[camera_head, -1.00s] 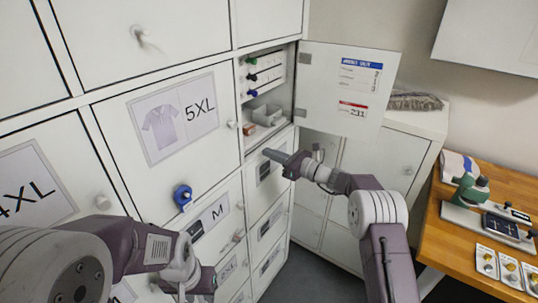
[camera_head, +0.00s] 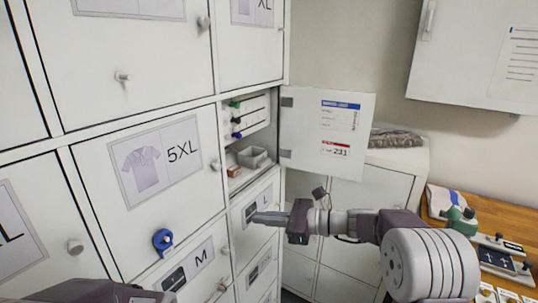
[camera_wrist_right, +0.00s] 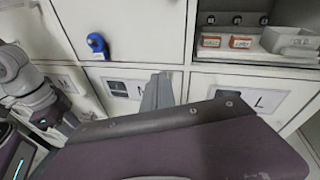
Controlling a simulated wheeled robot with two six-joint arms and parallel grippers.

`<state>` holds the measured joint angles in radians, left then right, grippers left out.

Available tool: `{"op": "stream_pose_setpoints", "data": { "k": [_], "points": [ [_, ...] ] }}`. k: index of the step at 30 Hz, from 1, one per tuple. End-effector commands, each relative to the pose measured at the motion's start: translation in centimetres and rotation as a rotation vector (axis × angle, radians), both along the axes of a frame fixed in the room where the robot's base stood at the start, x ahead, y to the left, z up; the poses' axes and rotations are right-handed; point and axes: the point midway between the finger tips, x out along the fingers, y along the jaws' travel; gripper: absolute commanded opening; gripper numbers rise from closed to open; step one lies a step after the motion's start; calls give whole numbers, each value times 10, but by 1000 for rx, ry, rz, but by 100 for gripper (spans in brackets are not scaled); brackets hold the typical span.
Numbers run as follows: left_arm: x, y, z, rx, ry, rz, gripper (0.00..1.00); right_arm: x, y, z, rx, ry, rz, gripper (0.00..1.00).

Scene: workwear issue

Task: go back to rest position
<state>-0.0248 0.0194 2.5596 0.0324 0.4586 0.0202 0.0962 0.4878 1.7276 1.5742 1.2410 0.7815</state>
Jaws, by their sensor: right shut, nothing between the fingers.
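My right gripper (camera_head: 262,218) reaches in from the right in the head view, shut and empty. Its fingers point left, in front of the lockers below the open compartment. The fingers also show in the right wrist view (camera_wrist_right: 157,92), standing upright before the locker fronts. My left arm (camera_head: 90,291) shows only as a link at the bottom left of the head view. In the right wrist view part of my left arm (camera_wrist_right: 30,95) shows at the left edge; its finger opening cannot be made out.
An open locker door (camera_head: 325,130) stands out above my right gripper. Its compartment holds a grey bin (camera_head: 252,157) and small boxes. A blue lock (camera_head: 162,241) sticks out from the 5XL door (camera_head: 195,195). A wooden bench (camera_head: 490,227) with a green device (camera_head: 460,220) stands right.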

Motion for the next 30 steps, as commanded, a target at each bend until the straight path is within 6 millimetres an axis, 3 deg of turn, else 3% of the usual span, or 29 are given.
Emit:
{"op": "stream_pose_setpoints", "data": {
  "k": [1, 2, 5, 9, 12, 15, 18, 30],
  "points": [
    [0, 0, 0, 0, 0, 0, 36, -35, 8, -20, -135, -7, 69, 0],
    [0, 0, 0, 0, 0, 0, 36, -56, 8, -35, -227, -18, 115, 0],
    [0, 0, 0, 0, 0, 0, 36, -125, -9, -91, -546, -87, 295, 0],
    [0, 0, 1, 0, 0, 0, 36, -210, -75, -161, -986, -280, 649, 0],
    [0, 0, 1, 0, 0, 0, 36, -248, -130, -195, -1224, -462, 954, 0],
    [0, 0, 1, 0, 0, 0, 36, -260, -165, -214, -1342, -632, 1215, 0],
    [0, 0, 1, 0, 0, 0, 36, -245, -178, -216, -1411, -794, 1350, 0],
    [0, 0, 1, 0, 0, 0, 36, -242, -177, -215, -1412, -827, 1370, 0]
  ]
}}
